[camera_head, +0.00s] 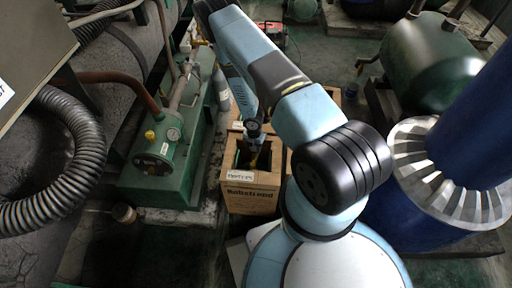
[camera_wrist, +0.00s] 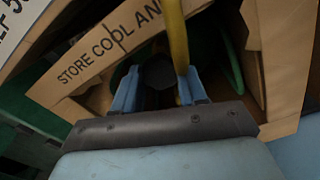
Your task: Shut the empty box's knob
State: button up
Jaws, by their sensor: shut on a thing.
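An open cardboard box (camera_head: 250,203) with a white label (camera_head: 240,175) on its near side stands on the floor in the middle of the head view. My gripper (camera_head: 253,150) reaches down into its opening. In the wrist view my gripper (camera_wrist: 158,82) has a blue finger on each side of a dark, rounded knob (camera_wrist: 157,68) and is shut on it. The knob is in shadow, so its turn position cannot be told. A yellow bar or hose (camera_wrist: 177,40) runs beside the right finger. What lies below the knob is hidden.
A cardboard flap (camera_wrist: 105,58) printed "STORE COOL AN" lies close to the left finger. Green machinery with a gauge (camera_head: 173,134) stands left of the box. A grey cylinder (camera_head: 221,90) stands behind it. A large blue column (camera_head: 470,130) is at right.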

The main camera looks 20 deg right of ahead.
jog(key=m, duration=0.3)
jog(key=shift+s+m, duration=0.15)
jog(key=shift+m, duration=0.25)
jog(key=m, duration=0.4)
jog(key=shift+m, duration=0.3)
jog(key=m, duration=0.4)
jog(key=shift+a+m, duration=0.1)
jog(key=shift+m, duration=0.2)
jog(key=m, duration=0.3)
jog(key=shift+m, duration=0.3)
jog(key=m, duration=0.6)
jog(key=shift+s+a, duration=0.1)
jog(key=m, duration=0.6)
jog(key=shift+m, duration=0.5)
jog(key=o, duration=1.1)
jog(key=shift+c, duration=0.2)
